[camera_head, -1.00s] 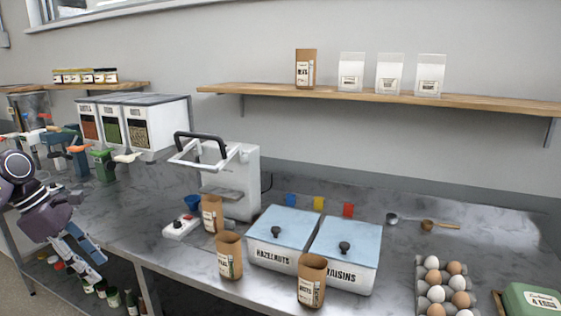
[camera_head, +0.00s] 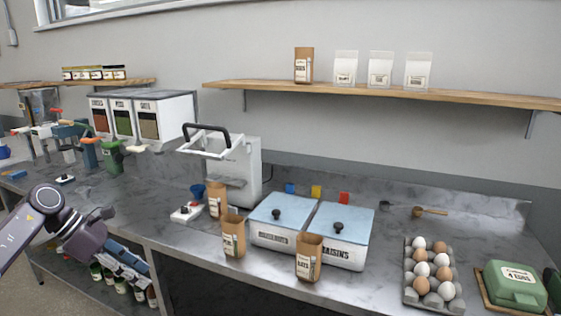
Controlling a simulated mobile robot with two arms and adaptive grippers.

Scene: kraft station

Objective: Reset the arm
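My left arm comes in at the lower left, and my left gripper (camera_head: 143,272) hangs in front of the counter's front edge, pointing down and to the right. Nothing shows held in it. Its fingers lie close to each other from this angle, and I cannot tell whether they are open or shut. My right arm and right gripper are out of view.
The counter (camera_head: 385,268) holds a white press-like machine (camera_head: 235,170), hazelnut (camera_head: 282,222) and raisin (camera_head: 340,235) bins, paper bags (camera_head: 309,258), an egg tray (camera_head: 432,275) and a green egg carton (camera_head: 514,285). Jars stand on the shelf below, near my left gripper.

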